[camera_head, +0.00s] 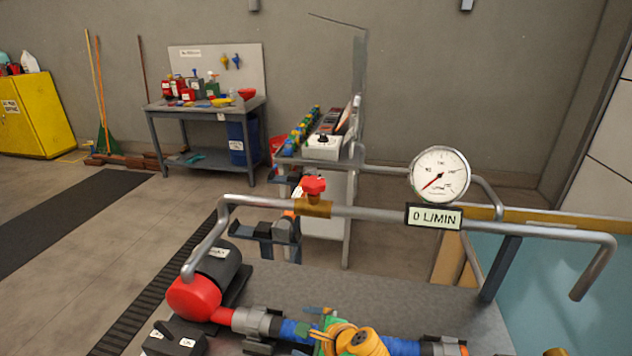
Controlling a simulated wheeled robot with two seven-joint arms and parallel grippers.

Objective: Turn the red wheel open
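The red wheel (313,185) is a small red valve handle on top of a brass valve body (313,205). The valve sits in the grey horizontal pipe (370,213) in the middle of the view. A round white gauge (439,174) stands on the same pipe to the right, its red needle pointing to the lower left. A label (434,216) under the gauge reads 0 L/MIN.
Below the pipe is a grey table (330,288) with a red pump (195,297), blue pipe sections and a green and yellow part (350,338). A workbench (207,108) and a yellow cabinet (34,115) stand behind. Floor on the left is clear.

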